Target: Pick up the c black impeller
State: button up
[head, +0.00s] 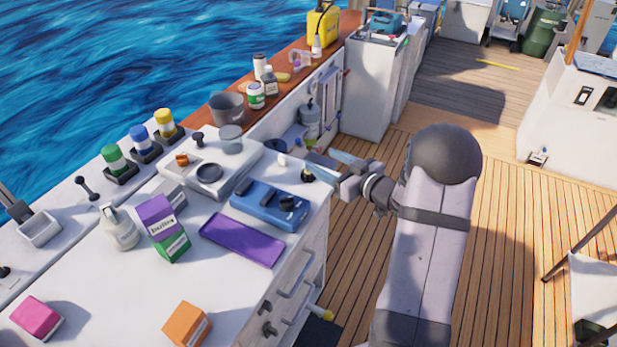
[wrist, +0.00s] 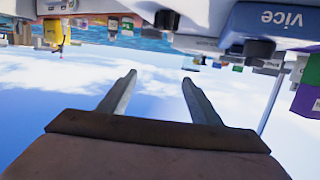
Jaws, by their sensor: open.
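My gripper (head: 318,163) is at the right edge of the white counter in the head view, with its two fingers apart and empty. In the wrist view my gripper (wrist: 160,76) shows its open fingers with only sky between them. A small dark piece with a yellowish base (head: 307,173) stands on the counter corner just left of the fingertips. I cannot tell which of these, if either, is the impeller. In the wrist view a dark round piece (wrist: 166,20) hangs at the upper edge, apart from the fingers.
Boxes and bottles stand farther left. Wooden deck (head: 520,250) lies right of the arm.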

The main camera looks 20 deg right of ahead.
send_near(308, 172)
jog(key=x, duration=0.3)
jog(key=shift+d+f, duration=0.1)
jog(key=shift+p+x, duration=1.4)
jog(key=shift+x, duration=2.25)
jog(key=c, duration=1.1)
